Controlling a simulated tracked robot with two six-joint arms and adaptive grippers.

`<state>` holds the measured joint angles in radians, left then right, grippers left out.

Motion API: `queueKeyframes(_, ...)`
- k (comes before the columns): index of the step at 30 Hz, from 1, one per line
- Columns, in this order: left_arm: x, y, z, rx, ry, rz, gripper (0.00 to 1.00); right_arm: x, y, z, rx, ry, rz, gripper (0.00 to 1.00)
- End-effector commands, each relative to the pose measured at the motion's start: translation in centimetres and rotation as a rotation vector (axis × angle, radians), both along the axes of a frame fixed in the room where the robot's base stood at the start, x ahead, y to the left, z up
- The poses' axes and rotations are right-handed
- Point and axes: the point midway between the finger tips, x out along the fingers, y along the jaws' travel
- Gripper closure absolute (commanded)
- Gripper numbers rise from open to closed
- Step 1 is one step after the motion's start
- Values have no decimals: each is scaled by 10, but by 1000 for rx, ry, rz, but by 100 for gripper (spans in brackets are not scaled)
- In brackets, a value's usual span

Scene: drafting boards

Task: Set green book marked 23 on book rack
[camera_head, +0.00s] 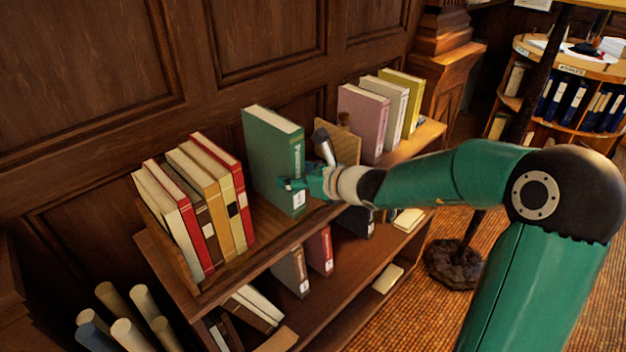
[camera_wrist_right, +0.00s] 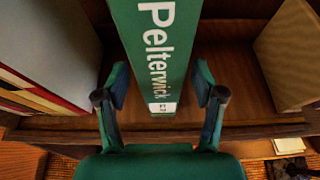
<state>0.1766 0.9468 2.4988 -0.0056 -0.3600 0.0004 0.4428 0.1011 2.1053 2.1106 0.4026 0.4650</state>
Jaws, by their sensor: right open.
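The green book (camera_head: 272,155) stands upright on the top shelf of the wooden book rack (camera_head: 262,240). It is in the gap between a row of books at left and a wooden divider. In the right wrist view the spine of the green book (camera_wrist_right: 155,50) reads "Pelterwick"; the small number on its white label is too small to read surely. My right gripper (camera_head: 290,184) is at the lower spine. In the wrist view my right gripper (camera_wrist_right: 161,88) is open, one finger on each side of the book, with gaps visible. My left gripper is not in view.
Red, brown and tan books (camera_head: 200,200) stand left of the gap. The wooden divider (camera_head: 340,143) and pink, white and yellow books (camera_head: 364,122) stand at right. More books (camera_head: 320,250) sit on the lower shelf. Rolled tubes (camera_head: 143,302) stand at lower left.

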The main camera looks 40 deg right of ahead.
Motion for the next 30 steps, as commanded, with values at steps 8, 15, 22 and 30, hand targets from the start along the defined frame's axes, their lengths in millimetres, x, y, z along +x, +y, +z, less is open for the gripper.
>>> queueKeyframes(8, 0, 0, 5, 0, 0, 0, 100, -51, -5, 23, -2, -1, -3, 32)
queueKeyframes(15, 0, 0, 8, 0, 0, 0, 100, -70, -5, 30, 0, 0, 0, 32)
queueKeyframes(22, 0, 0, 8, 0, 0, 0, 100, -71, -5, 29, -1, 0, 1, 32)
queueKeyframes(30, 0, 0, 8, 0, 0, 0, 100, -70, -5, 30, 0, 0, 1, 32)
